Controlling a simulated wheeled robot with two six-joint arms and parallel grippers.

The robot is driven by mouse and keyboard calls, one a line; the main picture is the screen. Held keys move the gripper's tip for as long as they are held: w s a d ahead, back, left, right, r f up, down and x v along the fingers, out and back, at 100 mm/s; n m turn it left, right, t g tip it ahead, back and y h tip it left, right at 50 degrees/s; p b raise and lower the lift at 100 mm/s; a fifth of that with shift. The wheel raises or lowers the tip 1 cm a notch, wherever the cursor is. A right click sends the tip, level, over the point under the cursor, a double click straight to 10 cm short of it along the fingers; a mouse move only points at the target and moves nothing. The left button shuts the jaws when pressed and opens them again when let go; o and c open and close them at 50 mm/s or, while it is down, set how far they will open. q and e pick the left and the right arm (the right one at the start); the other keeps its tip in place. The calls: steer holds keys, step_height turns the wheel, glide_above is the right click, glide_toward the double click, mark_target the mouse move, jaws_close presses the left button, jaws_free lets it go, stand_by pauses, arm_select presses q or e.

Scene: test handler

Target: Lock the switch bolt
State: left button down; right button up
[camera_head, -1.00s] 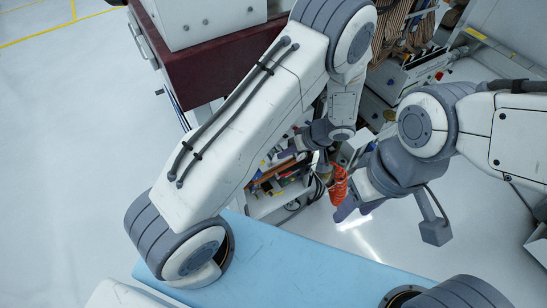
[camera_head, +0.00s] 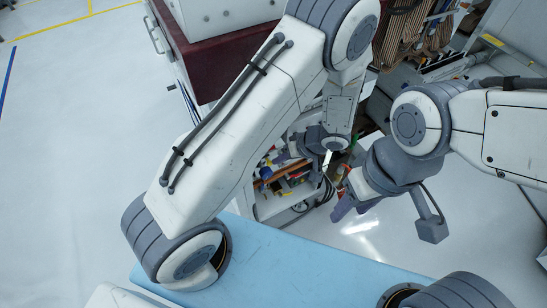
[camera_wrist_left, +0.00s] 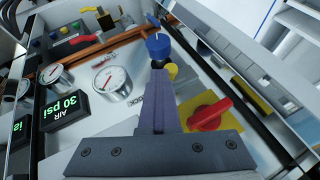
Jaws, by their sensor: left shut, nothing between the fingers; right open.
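In the left wrist view, a red rotary switch (camera_wrist_left: 208,114) sits on a yellow plate (camera_wrist_left: 232,136) on a light panel. My left gripper (camera_wrist_left: 159,76) is shut and empty, its fingers just left of the red switch in the picture. In the head view my left gripper (camera_head: 282,158) is small and partly hidden at the equipment. My right gripper (camera_head: 341,205) is open and empty over the floor. No separate bolt can be made out.
Two round gauges (camera_wrist_left: 114,82) and a green "AIR 30 psi" display (camera_wrist_left: 62,112) are on the panel. A copper-coloured pipe (camera_wrist_left: 85,52) runs along its far side. A dark red cabinet (camera_head: 205,60) stands at upper left. The floor at left is clear.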

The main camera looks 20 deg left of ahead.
arm_select(q)
steer(key=shift+s+a+f, duration=0.1)
steer(key=shift+s, duration=0.1)
arm_select(e)
steer(key=shift+a+f, duration=0.1)
steer(key=shift+a, duration=0.1)
arm_select(q)
steer(key=w+d+r, duration=0.2)
steer(key=d+r, duration=0.7)
steer(key=s+r+m+h, duration=0.4)
steer(key=s+r+m, duration=0.35)
steer(key=s, duration=0.25)
steer(key=s+r+m+h, duration=0.4)
steer(key=s+r+m, duration=0.35)
steer(key=s, duration=0.35)
step_height(320, 180, up, 14)
steer(key=p, duration=1.5)
steer(key=shift+w+d+f+g, duration=0.25)
steer(key=shift+w+d+g, duration=0.05)
steer(key=shift+w, duration=0.05)
arm_select(e)
step_height(320, 180, up, 15)
steer(key=shift+w+d, duration=0.35)
steer(key=shift+d, duration=0.05)
